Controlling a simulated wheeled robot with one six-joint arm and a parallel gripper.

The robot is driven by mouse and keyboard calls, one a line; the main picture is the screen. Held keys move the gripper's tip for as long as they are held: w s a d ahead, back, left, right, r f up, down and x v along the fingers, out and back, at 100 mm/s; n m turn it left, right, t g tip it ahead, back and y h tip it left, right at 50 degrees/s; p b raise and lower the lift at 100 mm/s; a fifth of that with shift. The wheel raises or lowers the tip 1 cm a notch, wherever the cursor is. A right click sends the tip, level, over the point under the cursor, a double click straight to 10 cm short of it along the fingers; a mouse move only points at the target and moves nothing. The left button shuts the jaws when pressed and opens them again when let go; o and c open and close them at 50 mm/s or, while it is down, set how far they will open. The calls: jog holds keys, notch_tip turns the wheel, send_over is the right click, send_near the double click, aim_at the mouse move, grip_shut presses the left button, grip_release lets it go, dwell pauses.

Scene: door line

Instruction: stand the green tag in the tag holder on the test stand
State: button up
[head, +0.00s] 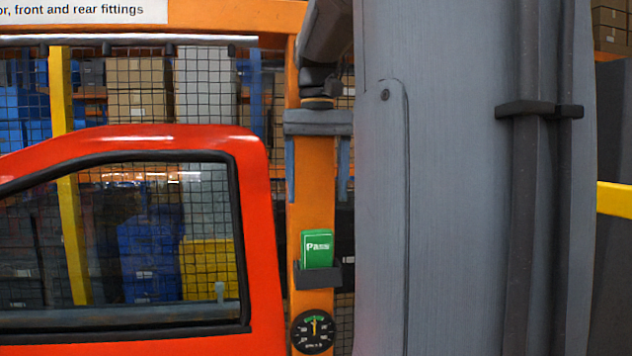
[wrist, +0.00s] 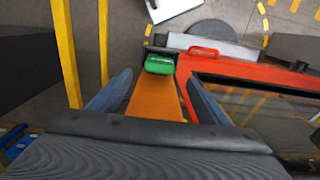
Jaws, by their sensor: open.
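The green tag (head: 317,249) with white lettering stands upright in the dark tag holder (head: 318,277) on the orange post of the test stand (head: 312,213). The holder's front wall hides the tag's lower end. My gripper (head: 317,190) points down above the tag, with its blue-grey fingers apart and nothing between them. In the wrist view the green tag (wrist: 159,64) shows beyond the open gripper (wrist: 163,84), clear of both fingers.
A round gauge (head: 313,332) is just below the holder. A red door (head: 262,230) with a window stands close on the left of the post. My large grey arm link covers the right of the head view. Mesh fencing and yellow posts (head: 60,90) are behind.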

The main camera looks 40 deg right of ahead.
jog(key=shift+r, duration=1.25)
